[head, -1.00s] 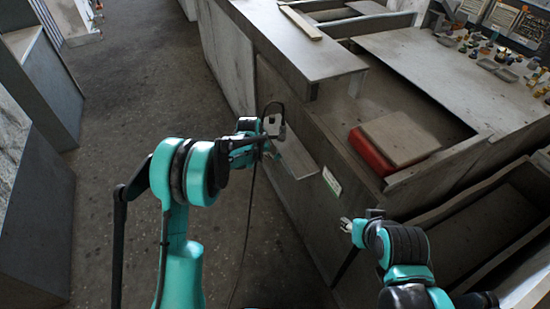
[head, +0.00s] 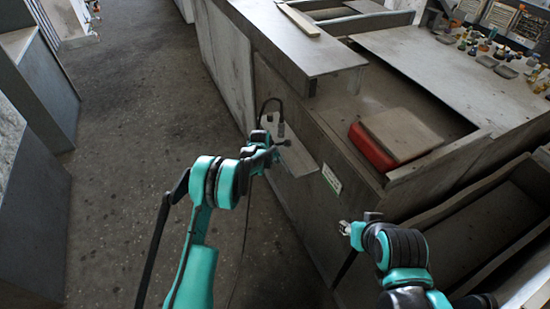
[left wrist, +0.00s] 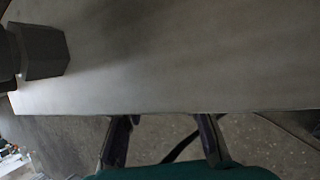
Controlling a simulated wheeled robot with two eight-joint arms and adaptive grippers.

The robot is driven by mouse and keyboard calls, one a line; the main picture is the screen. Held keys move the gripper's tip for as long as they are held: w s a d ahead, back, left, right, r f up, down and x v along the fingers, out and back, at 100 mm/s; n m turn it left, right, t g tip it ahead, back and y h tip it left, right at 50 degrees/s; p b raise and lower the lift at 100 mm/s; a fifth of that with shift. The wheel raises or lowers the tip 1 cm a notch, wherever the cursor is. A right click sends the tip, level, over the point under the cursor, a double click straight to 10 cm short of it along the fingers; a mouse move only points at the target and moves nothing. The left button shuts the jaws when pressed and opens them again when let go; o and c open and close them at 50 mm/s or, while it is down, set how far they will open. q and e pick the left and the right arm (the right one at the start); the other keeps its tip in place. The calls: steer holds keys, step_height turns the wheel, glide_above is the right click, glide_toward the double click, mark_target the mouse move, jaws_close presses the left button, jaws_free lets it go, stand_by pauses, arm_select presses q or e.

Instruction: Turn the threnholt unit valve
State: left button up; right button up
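My left gripper (left wrist: 163,138) shows in the left wrist view with its two dark fingers apart and nothing between them. In the head view the left gripper (head: 280,142) is at the side of the grey cabinet, small and partly hidden by my wrist. A pale ledge (head: 303,160) is just beyond it; I cannot tell if they touch. I cannot make out a valve for certain. A dark, angular block (left wrist: 42,50) stands at the upper left of the wrist view, against a pale flat surface (left wrist: 170,60). My right gripper (head: 345,228) is beside the cabinet's front, its fingers too small to read.
The long grey cabinet (head: 228,75) has an open recess with a red box (head: 371,149) under a board. Small bottles and trays stand on the worktop (head: 425,65) at the upper right. An open bin (head: 485,228) is at the lower right. The floor (head: 140,100) on the left is clear.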

arm_select(q)
jaws_close()
steer(key=shift+m+t+y, duration=0.3)
steer(key=shift+t+y, duration=0.1)
steer(key=shift+t, duration=0.4)
steer(key=shift+t+y, duration=0.4)
steer(key=shift+t, duration=0.7)
